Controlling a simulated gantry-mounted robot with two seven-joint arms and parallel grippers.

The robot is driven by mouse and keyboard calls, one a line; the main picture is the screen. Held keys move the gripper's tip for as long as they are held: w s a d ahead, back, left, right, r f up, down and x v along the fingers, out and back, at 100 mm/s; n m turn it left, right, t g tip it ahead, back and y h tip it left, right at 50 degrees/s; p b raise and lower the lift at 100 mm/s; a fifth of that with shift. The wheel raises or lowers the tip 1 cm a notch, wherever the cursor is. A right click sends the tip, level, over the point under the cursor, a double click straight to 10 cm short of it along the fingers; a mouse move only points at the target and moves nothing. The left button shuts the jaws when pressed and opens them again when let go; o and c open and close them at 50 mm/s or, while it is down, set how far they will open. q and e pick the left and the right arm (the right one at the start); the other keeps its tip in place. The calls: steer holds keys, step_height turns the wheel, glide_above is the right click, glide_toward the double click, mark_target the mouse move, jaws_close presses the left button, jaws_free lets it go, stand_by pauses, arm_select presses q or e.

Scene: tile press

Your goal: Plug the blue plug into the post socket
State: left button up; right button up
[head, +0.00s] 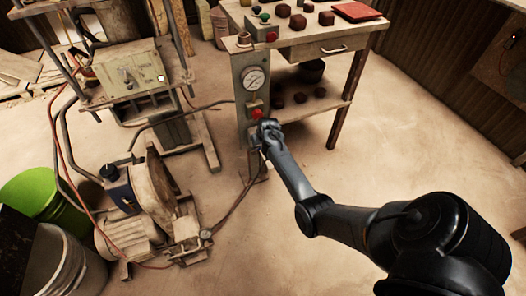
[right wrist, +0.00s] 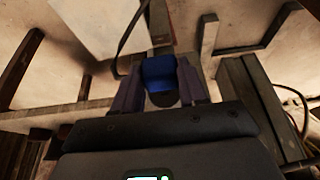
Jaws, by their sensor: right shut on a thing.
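The blue plug (right wrist: 160,73) is between the two fingers of my right gripper in the right wrist view. My right gripper (head: 266,130) is shut on it. In the head view the gripper is at the lower part of the grey post (head: 240,92), just below a red knob (head: 257,114). The plug is hidden there behind the gripper. I cannot make out the post socket, and I cannot tell whether the plug touches it. My left gripper is not in view.
The post carries a round gauge (head: 254,78) and stands against a wooden table (head: 330,38) with a drawer. A motor-driven machine (head: 130,225) with hoses stands at left, beside a green bucket (head: 38,192). The floor (head: 420,125) right of the table is clear.

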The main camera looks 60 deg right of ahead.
steer(key=shift+w+d+b, duration=0.35)
steer(key=shift+w+b, duration=0.1)
steer(key=shift+b, duration=0.1)
steer(key=shift+w+d+r, duration=0.1)
steer(key=shift+w+d, duration=0.1)
stand_by(0.3)
steer(key=shift+p, duration=0.4)
steer(key=shift+p, duration=0.3)
steer(key=shift+p, duration=0.45)
stand_by(0.3)
steer(key=shift+w, duration=0.1)
stand_by(0.6)
steer(key=shift+w+d+b, duration=0.15)
steer(key=shift+w+b, duration=0.05)
steer(key=shift+b, duration=0.1)
